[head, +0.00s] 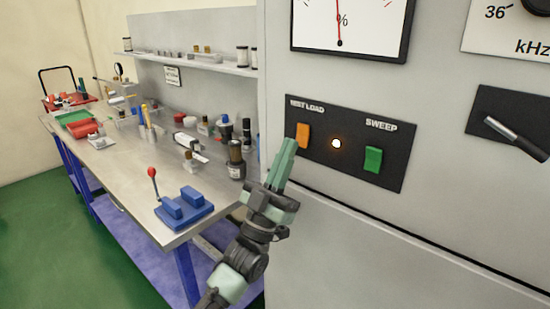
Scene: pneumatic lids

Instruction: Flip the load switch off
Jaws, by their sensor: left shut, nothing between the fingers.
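The load switch (303,136) is an orange rocker on a black panel (340,170) on the grey cabinet front, under a label that ends in "LOAD". A small round lamp (336,143) glows to its right. A green rocker (373,159) sits under the "SWEEP" label. My left gripper (287,144) is shut and empty, its green fingers pointing up just left of the orange switch. I cannot tell whether the fingertips touch the panel. My right gripper is not in view.
A steel workbench (130,185) on the left holds a blue fixture (185,208) with a red-knobbed lever, bottles and trays. Green floor is open at far left.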

